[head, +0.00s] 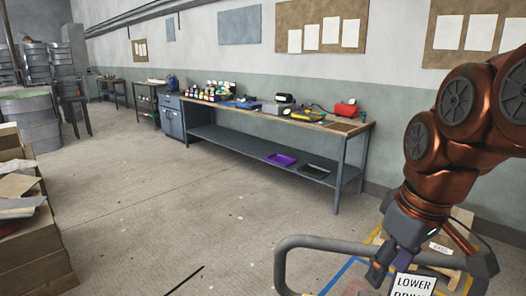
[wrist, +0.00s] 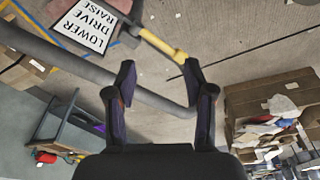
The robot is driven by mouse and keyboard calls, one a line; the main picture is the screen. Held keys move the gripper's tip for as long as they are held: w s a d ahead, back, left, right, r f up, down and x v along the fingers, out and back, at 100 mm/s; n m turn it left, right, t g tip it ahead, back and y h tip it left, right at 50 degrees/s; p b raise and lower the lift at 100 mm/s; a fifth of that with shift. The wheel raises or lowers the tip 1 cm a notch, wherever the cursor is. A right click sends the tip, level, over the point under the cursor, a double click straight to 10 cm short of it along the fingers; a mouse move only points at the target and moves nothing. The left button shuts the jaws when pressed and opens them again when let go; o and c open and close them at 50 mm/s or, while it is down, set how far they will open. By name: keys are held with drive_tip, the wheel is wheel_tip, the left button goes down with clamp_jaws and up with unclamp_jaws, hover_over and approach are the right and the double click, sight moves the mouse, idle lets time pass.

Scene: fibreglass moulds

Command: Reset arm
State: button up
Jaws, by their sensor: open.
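My copper-coloured arm reaches down the right side of the head view. My gripper (head: 385,268) is low there, beside a grey tubular rail (head: 300,244) and a white sign (head: 412,284) reading "LOWER" with a second line cut off. In the wrist view my gripper (wrist: 160,80) has its two dark fingers spread wide, with nothing between them. The grey rail (wrist: 60,62) passes behind the fingers, and the sign (wrist: 84,26) reads "LOWER DRIVE RAISE" upside down.
A long workbench (head: 270,115) with tools and coloured jars stands along the wall. A purple tray (head: 281,159) lies on its lower shelf. Cardboard boxes (head: 35,240) are stacked at left, grey drums (head: 30,120) behind. The middle floor is clear.

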drive_tip(key=s+a+f+m+g+h+p, duration=0.1)
drive_tip(key=s+f+m+g, duration=0.2)
drive_tip(key=s+f, duration=1.1)
wheel_tip(320, 180, down, 4)
drive_tip(key=shift+s+a+f+m+g, duration=0.1)
drive_tip(key=shift+s+a+m+g, duration=0.2)
drive_tip(key=shift+m, duration=0.8)
idle(0.4)
